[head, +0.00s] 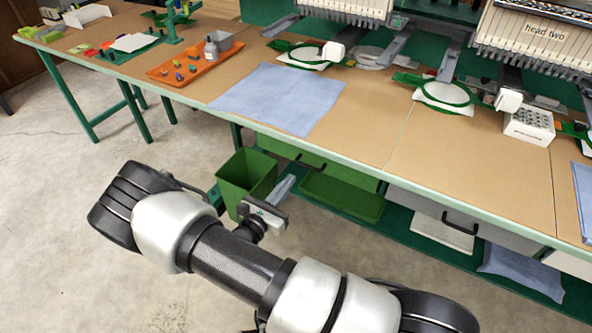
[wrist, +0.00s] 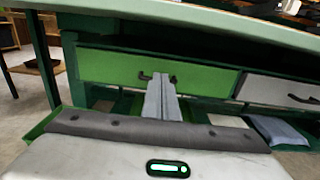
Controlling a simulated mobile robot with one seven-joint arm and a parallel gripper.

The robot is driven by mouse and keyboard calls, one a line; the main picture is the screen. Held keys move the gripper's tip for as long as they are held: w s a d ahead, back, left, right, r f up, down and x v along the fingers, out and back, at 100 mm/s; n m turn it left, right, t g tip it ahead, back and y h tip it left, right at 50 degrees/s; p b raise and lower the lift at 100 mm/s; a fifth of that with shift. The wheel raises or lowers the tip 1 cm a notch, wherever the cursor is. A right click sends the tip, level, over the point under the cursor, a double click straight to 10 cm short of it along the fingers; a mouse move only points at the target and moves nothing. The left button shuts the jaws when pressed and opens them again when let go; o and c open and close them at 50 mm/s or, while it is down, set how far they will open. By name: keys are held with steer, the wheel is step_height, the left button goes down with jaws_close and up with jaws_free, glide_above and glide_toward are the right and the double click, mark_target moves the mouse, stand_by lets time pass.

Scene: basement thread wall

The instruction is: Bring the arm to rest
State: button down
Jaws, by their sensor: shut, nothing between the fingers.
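My gripper (head: 286,184) is at the end of my arm, low in front of the long worktable and below the level of its top. It is beside the green bin (head: 246,172), on the bin's right in the head view. In the wrist view my gripper's two grey fingers (wrist: 162,90) lie side by side, shut with nothing between them. They point toward the green drawer front (wrist: 115,68) under the table. I cannot tell how far the fingertips are from it.
The worktable (head: 375,128) carries a blue cloth (head: 278,98), an orange tray (head: 196,68), and hoops (head: 447,94) under the embroidery machines. Below are a lower shelf (head: 400,228), a green tray (head: 341,194) and a folded blue cloth (head: 522,272). Concrete floor (head: 60,220) is clear at left.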

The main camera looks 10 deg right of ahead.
steer(key=s+d+r+m+g+y, duration=0.2)
steer(key=s+d+r+m+g, duration=0.55)
steer(key=r+m, duration=0.25)
steer(key=s+d+r+m+g+y, duration=0.2)
steer(key=s+d+r+m+g, duration=0.5)
steer(key=r+m, duration=0.4)
steer(key=s+a+r+m+t+y, duration=0.55)
steer(key=s+r+m+y, duration=0.2)
steer(key=s+r, duration=0.35)
step_height(320, 180, up, 23)
steer(key=w+p, duration=0.1)
steer(key=p, duration=2.1)
steer(key=shift+d+r+h+p, duration=0.2)
steer(key=shift+h+p, duration=0.1)
steer(key=shift+h, duration=0.15)
